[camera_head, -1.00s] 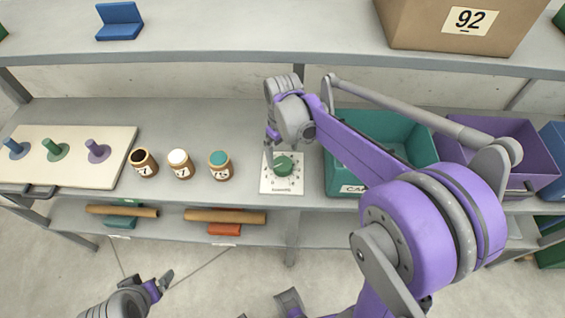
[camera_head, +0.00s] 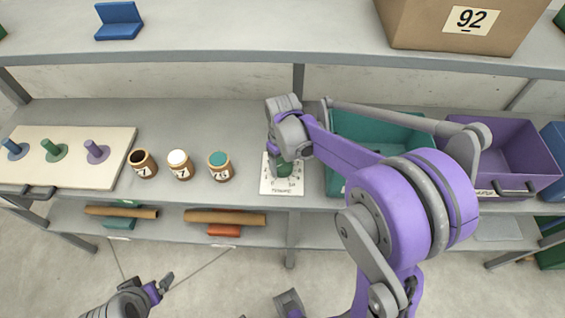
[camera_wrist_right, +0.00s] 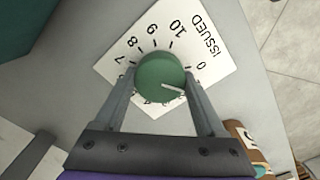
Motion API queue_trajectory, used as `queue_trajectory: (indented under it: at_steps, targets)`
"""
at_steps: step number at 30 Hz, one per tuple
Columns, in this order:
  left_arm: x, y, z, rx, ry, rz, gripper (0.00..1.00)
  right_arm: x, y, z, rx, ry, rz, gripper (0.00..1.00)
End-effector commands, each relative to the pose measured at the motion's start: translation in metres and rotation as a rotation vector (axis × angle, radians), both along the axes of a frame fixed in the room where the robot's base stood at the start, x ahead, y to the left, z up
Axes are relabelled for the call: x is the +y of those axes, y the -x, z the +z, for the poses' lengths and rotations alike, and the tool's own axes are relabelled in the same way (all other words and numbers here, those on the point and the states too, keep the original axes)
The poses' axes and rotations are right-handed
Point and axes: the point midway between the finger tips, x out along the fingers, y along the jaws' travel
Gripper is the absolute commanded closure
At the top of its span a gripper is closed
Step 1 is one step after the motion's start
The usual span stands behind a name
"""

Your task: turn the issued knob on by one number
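The green knob (camera_wrist_right: 160,77) sits on a white dial plate (camera_wrist_right: 217,50) marked ISSUED, with numbers such as 7, 8, 9, 10 and 0 around it. Its white pointer line points right in the wrist view, just below the 0; the mark there is hidden by a finger. My right gripper (camera_wrist_right: 161,80) has one finger on each side of the knob, with no gap visible at the tips. In the head view the plate (camera_head: 270,187) lies at the shelf's front, the knob (camera_head: 285,170) partly behind my right gripper. My left gripper (camera_head: 162,286) is low, away from the shelf; its opening is unclear.
Several labelled jars (camera_head: 180,166) stand left of the dial, beside a cream board (camera_head: 115,170) with pegs. A teal bin (camera_head: 375,128) stands close on the right, then a purple bin (camera_head: 520,150). A cardboard box (camera_head: 410,30) is on the upper shelf.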

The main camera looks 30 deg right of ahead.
Motion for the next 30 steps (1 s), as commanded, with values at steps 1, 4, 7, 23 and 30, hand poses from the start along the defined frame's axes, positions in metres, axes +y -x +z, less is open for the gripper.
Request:
queue_trajectory:
  at_steps: [1,4,7,23,30]
  targets:
    - [0.0,0.0,0.0,0.0,0.0,0.0,0.07,0.0,0.0,0.0,0.0,0.0,0.0,0.59]
    - [0.0,0.0,0.0,0.0,0.0,0.0,0.07,0.0,0.0,0.0,0.0,0.0,0.0,0.77]
    - [0.0,0.0,0.0,0.0,0.0,0.0,0.07,0.0,0.0,0.0,0.0,0.0,-0.001,0.83]
    - [0.0,0.001,-0.006,0.002,0.0,0.0,0.07,0.0,0.0,0.0,0.0,0.0,-0.218,0.83]
    - [0.0,0.002,-0.011,0.004,0.0,0.0,0.07,0.0,0.0,0.0,0.001,0.0,-0.442,0.83]
